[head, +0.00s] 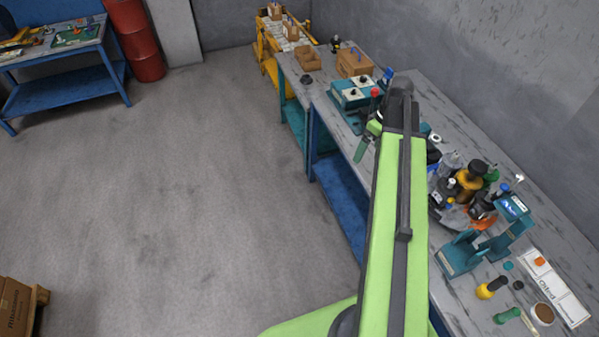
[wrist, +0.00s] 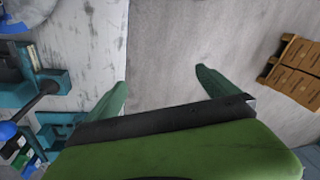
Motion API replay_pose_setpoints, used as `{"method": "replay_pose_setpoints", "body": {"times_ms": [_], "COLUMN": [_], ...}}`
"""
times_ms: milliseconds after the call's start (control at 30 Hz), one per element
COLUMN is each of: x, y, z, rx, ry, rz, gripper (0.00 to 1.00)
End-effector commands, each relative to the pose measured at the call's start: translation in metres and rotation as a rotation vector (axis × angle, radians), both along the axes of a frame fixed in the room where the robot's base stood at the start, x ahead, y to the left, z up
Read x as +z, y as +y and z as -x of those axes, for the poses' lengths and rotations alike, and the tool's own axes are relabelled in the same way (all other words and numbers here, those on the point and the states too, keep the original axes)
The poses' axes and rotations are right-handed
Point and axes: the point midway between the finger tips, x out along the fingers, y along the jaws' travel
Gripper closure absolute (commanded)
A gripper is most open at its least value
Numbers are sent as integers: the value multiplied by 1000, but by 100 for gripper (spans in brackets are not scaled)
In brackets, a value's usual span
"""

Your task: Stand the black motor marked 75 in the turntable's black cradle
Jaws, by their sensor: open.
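Several motors stand crowded on the turntable on the right workbench in the head view, among them a yellow motor (head: 470,182) and a grey one (head: 450,163). A dark motor (head: 482,206) is at the front of this group. I cannot read a 75 on any of them, and I cannot tell the black cradle apart. My arm hides part of the bench beside the group. My gripper (wrist: 160,88) has its two green fingers spread apart with nothing between them. It hangs over the bench's front edge, left of the turntable group in the head view.
A teal stand (head: 462,255) and small loose parts (head: 492,288) lie nearer on the workbench. Open floor (head: 190,200) lies left of the bench.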

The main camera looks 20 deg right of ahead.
Motion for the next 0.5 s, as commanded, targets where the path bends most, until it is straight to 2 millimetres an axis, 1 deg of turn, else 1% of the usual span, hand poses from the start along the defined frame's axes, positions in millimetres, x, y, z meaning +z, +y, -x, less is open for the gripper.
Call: {"method": "replay_pose_setpoints", "body": {"times_ms": [33,67,100,167,200,233,300,400,433,467,500], "x": [-1,-2,-3,-4,-4,-4,-5,-5,-5,-5,-5], "y": [56,84,121,173,204,225,265,300,306,301,302], "z": [-7,-11,-14,-15,-13,-12,-6,1,3,3,4], "rx": [-29,-61,-105,-170,-211,-239,-298,-358,-370,-380,-389], "ry": [28,44,60,79,86,88,88,85,83,82,82], "rz": [21,38,60,93,113,128,154,177,181,184,187], "gripper": [1,1,1,1,1,1,1,1,1,1,1]}}
